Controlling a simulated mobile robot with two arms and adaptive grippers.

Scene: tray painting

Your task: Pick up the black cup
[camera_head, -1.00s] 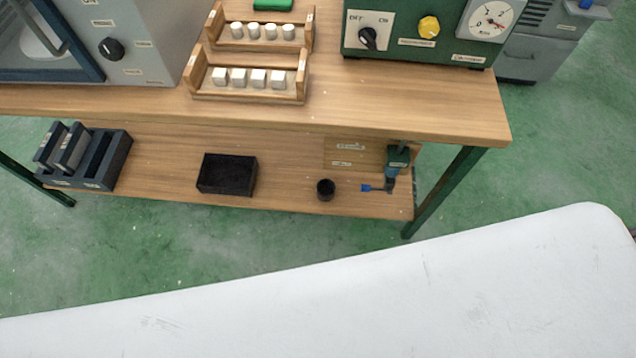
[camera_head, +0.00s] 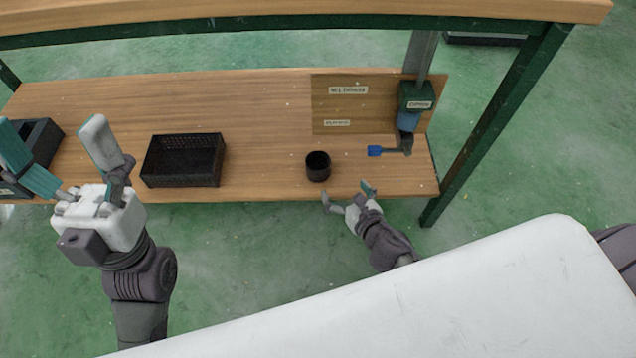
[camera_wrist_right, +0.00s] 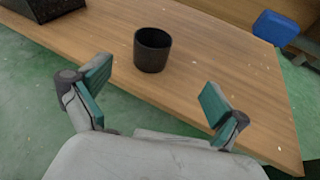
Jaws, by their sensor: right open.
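The black cup (camera_head: 318,167) stands upright on the lower wooden shelf (camera_head: 270,120), near its front edge. It also shows in the right wrist view (camera_wrist_right: 152,50), ahead of the fingers and a little left of the middle between them. My right gripper (camera_head: 349,193) is open and empty, just in front of the shelf edge, to the lower right of the cup and apart from it. My left gripper (camera_head: 68,150) is raised at the left of the head view with its fingers spread apart and nothing between them.
A black basket (camera_head: 184,160) sits on the shelf left of the cup. A stand with a blue paddle (camera_head: 376,151) is right of it. A dark rack (camera_head: 38,150) is at the far left. The upper tabletop (camera_head: 300,12) overhangs the back, and a green leg (camera_head: 490,125) stands at the right.

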